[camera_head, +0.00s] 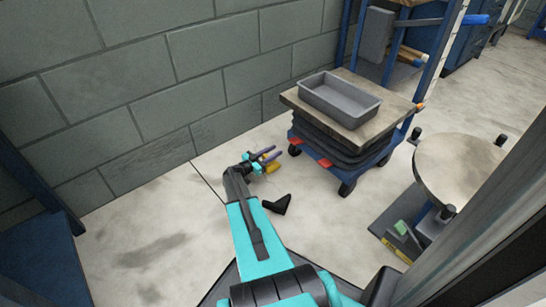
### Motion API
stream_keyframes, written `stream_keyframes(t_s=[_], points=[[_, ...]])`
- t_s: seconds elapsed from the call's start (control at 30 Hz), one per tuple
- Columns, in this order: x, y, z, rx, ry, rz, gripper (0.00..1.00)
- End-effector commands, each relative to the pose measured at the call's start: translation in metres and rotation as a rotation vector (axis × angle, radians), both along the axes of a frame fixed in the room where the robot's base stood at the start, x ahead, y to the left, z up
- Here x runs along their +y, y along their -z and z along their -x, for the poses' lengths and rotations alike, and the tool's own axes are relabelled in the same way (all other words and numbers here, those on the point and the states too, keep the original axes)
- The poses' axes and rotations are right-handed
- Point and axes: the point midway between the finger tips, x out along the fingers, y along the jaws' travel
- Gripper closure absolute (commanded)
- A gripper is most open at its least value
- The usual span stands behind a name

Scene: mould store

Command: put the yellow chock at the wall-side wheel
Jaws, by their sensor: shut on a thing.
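The cart's wall-side wheel (294,150) is a short way to the right of the fingers. A gap of floor seems to lie between chock and wheel. I cannot tell whether the chock touches the floor. The cart's nearer front wheel (347,188) is also visible.
A black wedge-shaped piece (278,205) lies on the floor beside my arm. The cart carries a grey tray (340,98). A round table (455,170) stands at the right, with a dark base plate. The block wall (150,95) is behind; floor at left is clear.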

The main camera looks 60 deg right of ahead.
Motion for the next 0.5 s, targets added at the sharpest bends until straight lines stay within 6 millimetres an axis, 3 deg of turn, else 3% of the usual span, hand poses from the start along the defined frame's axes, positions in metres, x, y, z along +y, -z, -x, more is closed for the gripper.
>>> stream_keyframes(t_s=[0.1, 0.5], points=[[0.0000, 0.0094, -0.0005, -0.001, 0.000, 0.001, 1.00], [0.0004, 0.0099, -0.0010, 0.000, -0.001, 0.001, 1.00]])
